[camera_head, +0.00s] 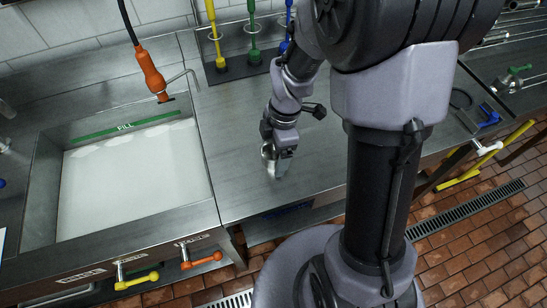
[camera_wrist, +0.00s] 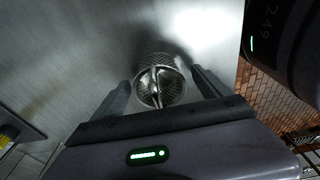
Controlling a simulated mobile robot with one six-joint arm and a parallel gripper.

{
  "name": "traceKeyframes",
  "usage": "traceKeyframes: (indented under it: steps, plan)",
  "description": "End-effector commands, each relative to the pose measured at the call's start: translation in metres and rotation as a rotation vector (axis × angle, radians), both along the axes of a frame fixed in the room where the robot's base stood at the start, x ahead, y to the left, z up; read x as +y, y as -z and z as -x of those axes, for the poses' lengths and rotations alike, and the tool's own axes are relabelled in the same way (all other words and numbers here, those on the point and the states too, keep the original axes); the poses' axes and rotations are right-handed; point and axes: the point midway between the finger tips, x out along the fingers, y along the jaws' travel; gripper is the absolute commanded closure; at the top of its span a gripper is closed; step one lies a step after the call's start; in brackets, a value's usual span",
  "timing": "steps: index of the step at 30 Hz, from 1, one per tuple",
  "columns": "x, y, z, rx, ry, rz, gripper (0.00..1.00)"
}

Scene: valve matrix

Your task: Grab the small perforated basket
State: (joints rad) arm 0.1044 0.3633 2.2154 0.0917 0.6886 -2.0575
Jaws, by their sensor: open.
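The small perforated basket (camera_wrist: 161,80) is a round metal mesh cup with a thin bar across it, seen from above in the wrist view. It stands on the steel counter (camera_head: 235,165). My gripper (camera_wrist: 162,88) is open, with one finger at the left and one at the right of the basket. Gaps show between the fingers and the basket. In the head view my gripper (camera_head: 275,165) is low over the counter, and the basket (camera_head: 268,152) shows only in small part beside it, mostly hidden.
A sink (camera_head: 140,185) of pale liquid lies at the left. An orange-handled hose (camera_head: 151,72) hangs over its far edge. Yellow, green and blue tools (camera_head: 252,40) stand at the back. Yellow and orange valve handles (camera_head: 137,281) stick out in front. The counter beside the gripper is clear.

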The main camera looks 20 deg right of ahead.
Motion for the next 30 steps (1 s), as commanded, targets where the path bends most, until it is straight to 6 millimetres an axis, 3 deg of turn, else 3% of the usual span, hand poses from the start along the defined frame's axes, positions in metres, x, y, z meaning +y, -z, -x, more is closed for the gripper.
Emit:
traceKeyframes:
  steps: [1,6,7,17,25,30]
  plan:
    - [0.001,0.008,0.0,0.001,0.0,0.0,0.13]
    - [0.001,0.006,0.0,-0.001,0.001,0.0,0.13]
    - [0.001,0.006,0.0,-0.001,0.001,0.0,0.17]
    - [0.001,0.005,0.0,-0.001,0.001,0.0,0.81]
    - [0.001,0.003,-0.001,-0.002,0.0,0.0,0.81]
    - [0.001,-0.016,-0.001,-0.003,0.001,0.0,0.81]
